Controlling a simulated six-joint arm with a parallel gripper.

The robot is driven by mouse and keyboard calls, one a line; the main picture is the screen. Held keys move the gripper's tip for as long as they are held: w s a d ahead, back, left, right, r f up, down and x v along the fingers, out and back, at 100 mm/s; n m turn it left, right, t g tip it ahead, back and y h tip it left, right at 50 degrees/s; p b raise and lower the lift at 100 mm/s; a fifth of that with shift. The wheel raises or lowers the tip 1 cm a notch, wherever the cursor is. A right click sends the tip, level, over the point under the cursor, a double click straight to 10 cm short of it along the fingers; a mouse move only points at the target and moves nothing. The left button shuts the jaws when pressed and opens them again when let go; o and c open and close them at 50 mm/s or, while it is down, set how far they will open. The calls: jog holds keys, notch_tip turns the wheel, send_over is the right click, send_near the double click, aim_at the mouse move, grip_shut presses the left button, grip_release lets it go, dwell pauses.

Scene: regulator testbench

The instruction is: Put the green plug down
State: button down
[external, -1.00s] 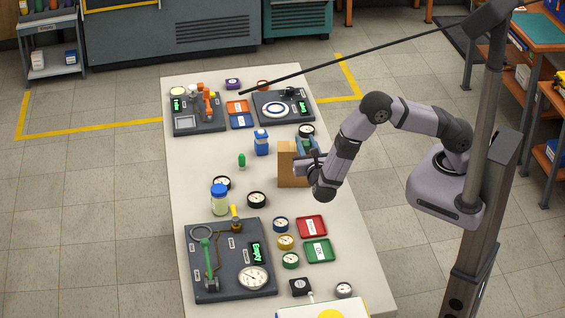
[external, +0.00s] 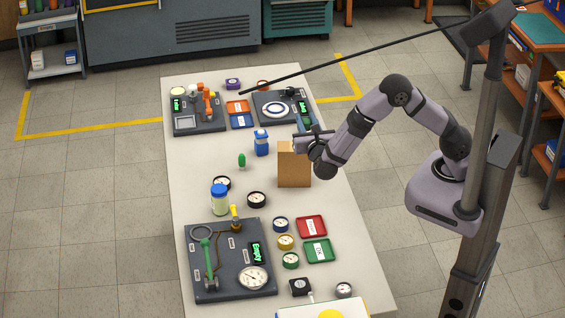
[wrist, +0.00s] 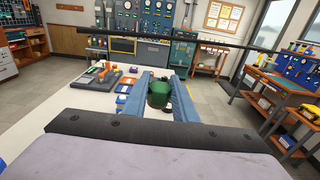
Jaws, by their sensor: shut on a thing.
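The green plug (wrist: 158,93) is a dark green, short cylinder held between the two blue fingers of my gripper (wrist: 165,90) in the wrist view. My gripper is shut on it. In the external view my gripper (external: 304,120) is raised off the table, beside and above the wooden block (external: 294,168). A small green rounded piece (external: 242,160) stands on the table, left of the block and apart from my gripper.
The panel with a white ring dial (external: 275,109) lies behind my gripper. Black gauges (external: 257,200), a jar (external: 219,201) and a front panel (external: 228,285) occupy the nearer table. Some tabletop left of the block is bare.

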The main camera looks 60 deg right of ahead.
jog(key=shift+r, duration=0.7)
jog(key=shift+w+f+b, duration=0.25)
jog(key=shift+w+f, duration=0.45)
jog(key=shift+f, duration=0.75)
jog(key=shift+w+f+b, duration=0.2)
jog(key=shift+w+f, duration=0.55)
jog(key=shift+f, duration=0.65)
jog(key=shift+w+f+b, duration=0.25)
jog(key=shift+w+f, duration=0.45)
jog(key=shift+f, duration=1.3)
jog(key=shift+f, duration=0.1)
jog(key=shift+f, duration=0.1)
jog(key=c, duration=1.4)
grip_release()
jog(key=shift+c, duration=0.2)
